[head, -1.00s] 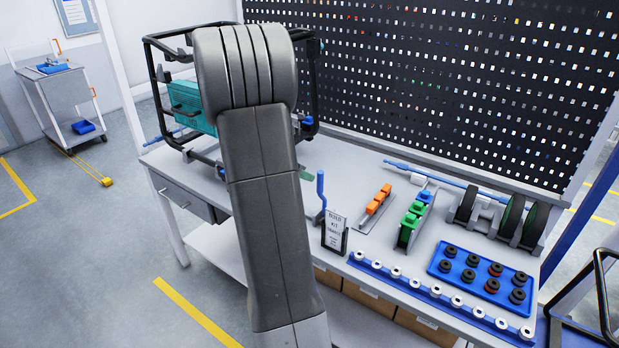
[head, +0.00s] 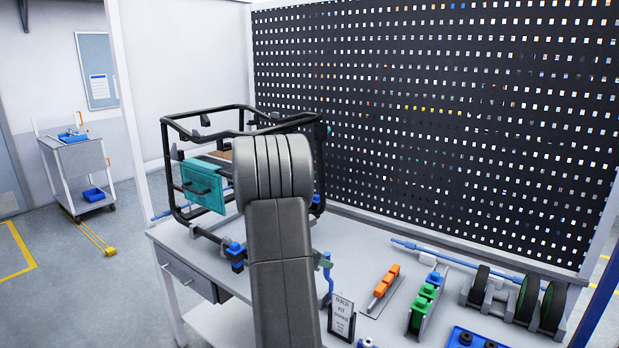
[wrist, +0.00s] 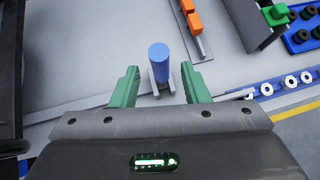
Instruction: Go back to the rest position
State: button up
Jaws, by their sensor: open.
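My gripper (wrist: 162,76) shows in the wrist view with its two green fingers spread apart. It is open and nothing is clamped between the fingers. A blue upright handle (wrist: 158,60) stands in the gap between the fingertips as seen in the wrist view; I cannot tell its depth from them. In the head view the blue handle (head: 328,272) is partly hidden beside my grey arm.
A black frame (head: 180,125) with a teal box (head: 203,187) stands at the bench's left. A sign (head: 341,318), orange blocks (head: 385,283), green blocks (head: 426,292), black wheels (head: 527,298) and a blue tray (head: 462,338) sit rightward. A perforated panel (head: 430,120) closes the back.

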jog(key=x, duration=0.6)
jog(key=shift+w+d+f, duration=0.1)
jog(key=shift+f, duration=0.15)
jog(key=shift+r, duration=0.15)
